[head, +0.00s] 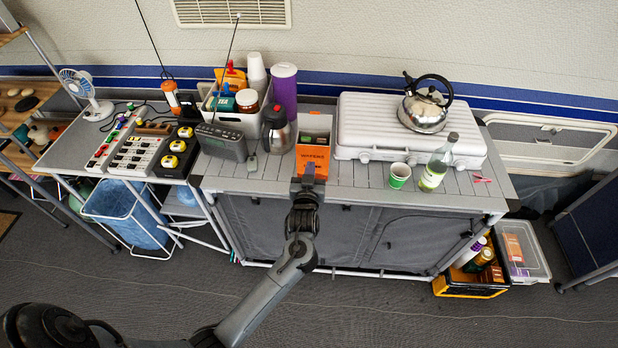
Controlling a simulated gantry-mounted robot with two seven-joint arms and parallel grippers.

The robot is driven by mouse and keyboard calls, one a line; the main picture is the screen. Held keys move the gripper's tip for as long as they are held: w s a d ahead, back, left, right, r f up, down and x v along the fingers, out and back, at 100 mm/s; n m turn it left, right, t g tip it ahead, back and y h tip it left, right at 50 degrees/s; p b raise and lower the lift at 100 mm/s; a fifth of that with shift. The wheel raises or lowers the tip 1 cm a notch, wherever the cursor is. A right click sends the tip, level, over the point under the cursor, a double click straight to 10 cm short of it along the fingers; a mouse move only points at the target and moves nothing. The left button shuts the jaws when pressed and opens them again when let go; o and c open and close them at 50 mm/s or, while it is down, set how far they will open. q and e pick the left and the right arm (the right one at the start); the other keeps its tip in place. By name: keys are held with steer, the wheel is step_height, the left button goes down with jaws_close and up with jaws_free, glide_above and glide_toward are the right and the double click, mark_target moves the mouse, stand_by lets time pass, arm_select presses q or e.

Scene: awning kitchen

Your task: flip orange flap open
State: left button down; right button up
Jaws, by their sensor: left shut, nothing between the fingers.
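An orange box (312,154) with dark lettering on its front stands near the front edge of the grey slatted counter. Its top looks open, with dark and greenish contents showing inside. I cannot tell the flap apart from the front panel at this size. My left gripper (308,176) is shut and empty at the low front of the box, over the counter's front edge. It hides part of the box's lower front, and I cannot tell if it touches. My right gripper is not in view.
A white stove case (365,128) with a kettle (424,110) is close on the right. A green cup (399,176) and a bottle (437,163) stand farther right.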

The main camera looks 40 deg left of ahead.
mark_target(313, 147)
arm_select(q)
steer(key=shift+b+x, duration=1.65)
steer(key=shift+x, duration=1.7)
steer(key=shift+s+d, duration=0.1)
steer(key=shift+p+v, duration=0.8)
steer(key=shift+p, duration=0.05)
steer(key=shift+s+f, duration=0.1)
steer(key=shift+f, duration=0.35)
